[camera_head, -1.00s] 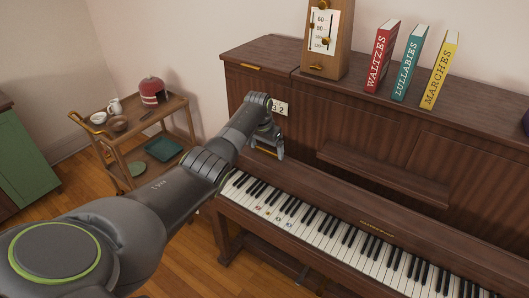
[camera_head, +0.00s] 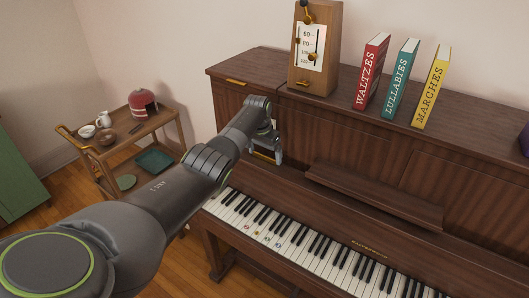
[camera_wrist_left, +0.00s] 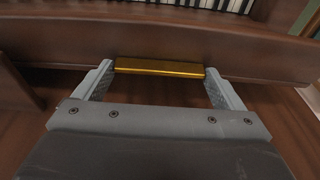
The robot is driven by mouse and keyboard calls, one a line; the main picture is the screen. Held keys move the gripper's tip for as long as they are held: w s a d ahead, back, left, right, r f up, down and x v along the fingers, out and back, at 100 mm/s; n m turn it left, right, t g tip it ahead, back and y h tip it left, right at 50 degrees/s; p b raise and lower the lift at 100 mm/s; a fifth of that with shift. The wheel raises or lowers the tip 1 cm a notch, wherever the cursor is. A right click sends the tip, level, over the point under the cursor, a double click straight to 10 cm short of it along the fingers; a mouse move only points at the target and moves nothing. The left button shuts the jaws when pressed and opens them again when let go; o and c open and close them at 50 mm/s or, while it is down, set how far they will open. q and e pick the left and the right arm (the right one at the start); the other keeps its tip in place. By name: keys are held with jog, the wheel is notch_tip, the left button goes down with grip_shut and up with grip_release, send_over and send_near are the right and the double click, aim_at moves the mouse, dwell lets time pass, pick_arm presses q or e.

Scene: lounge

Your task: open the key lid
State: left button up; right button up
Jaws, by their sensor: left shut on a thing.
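The upright piano (camera_head: 258,94) is dark brown wood. Its keys (camera_head: 300,248) are uncovered in the head view, with a wooden panel bearing gold lettering (camera_head: 370,249) behind them. My left gripper (camera_head: 265,159) is in front of the piano's left part, above the left end of the keys. In the left wrist view its two fingers (camera_wrist_left: 160,77) are at the two ends of a gold bar handle (camera_wrist_left: 160,68), shut on it. The bar sits along a brown wooden edge. My arm hides part of the piano front, and I cannot tell which panel carries the bar.
A wooden metronome (camera_head: 316,50) and red, teal and yellow books (camera_head: 400,80) stand on the piano top. A wooden trolley (camera_head: 165,130) with dishes and a red pot stands at the left. A green cabinet (camera_head: 18,175) is at the far left.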

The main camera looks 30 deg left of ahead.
pick_arm(q)
jog(key=shift+w+r, duration=0.1)
jog(key=o, duration=1.1)
jog(key=shift+r, duration=0.3)
jog(key=s+r+b, duration=0.3)
jog(key=r, duration=1.3)
jog(key=shift+s+r, duration=0.15)
jog(key=shift+r, duration=0.05)
jog(key=shift+a+f, duration=0.1)
